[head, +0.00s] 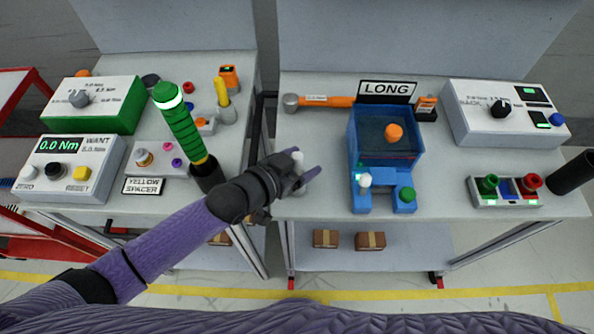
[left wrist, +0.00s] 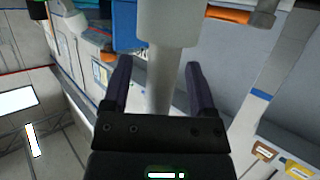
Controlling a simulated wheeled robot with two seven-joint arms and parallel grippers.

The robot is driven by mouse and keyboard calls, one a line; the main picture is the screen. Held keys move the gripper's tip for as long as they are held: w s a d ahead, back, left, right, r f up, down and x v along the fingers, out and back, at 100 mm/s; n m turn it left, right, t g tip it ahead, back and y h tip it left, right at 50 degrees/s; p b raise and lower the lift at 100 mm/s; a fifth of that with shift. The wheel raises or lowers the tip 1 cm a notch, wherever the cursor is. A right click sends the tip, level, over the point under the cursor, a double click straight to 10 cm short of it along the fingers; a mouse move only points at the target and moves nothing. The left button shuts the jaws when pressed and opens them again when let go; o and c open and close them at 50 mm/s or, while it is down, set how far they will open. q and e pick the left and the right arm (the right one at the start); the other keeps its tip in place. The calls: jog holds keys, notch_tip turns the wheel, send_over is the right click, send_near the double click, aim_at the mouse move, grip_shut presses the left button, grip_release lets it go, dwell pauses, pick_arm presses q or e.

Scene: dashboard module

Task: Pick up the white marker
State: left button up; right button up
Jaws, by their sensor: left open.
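The white marker (head: 297,156) shows in the head view at the front left corner of the right-hand table, seen mostly as a pale rounded top. In the left wrist view the white marker (left wrist: 168,25) is a wide white cylinder with a narrower stem below it. My left gripper (head: 305,166) is at the marker. Its two dark fingers (left wrist: 158,88) are apart, one on each side of the stem, with a visible gap on both sides. Whether the marker rests on the table is hidden. My right gripper does not show.
A blue fixture (head: 364,202) with white, green and orange knobs stands right of my left gripper. An orange-handled hammer (head: 325,100) lies behind. A green-and-yellow tool (head: 180,125) stands on the left table. The table between marker and fixture is clear.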

pick_arm(q)
jog(key=shift+w+d+f, duration=0.2)
jog(key=shift+w+d, duration=0.15)
grip_shut()
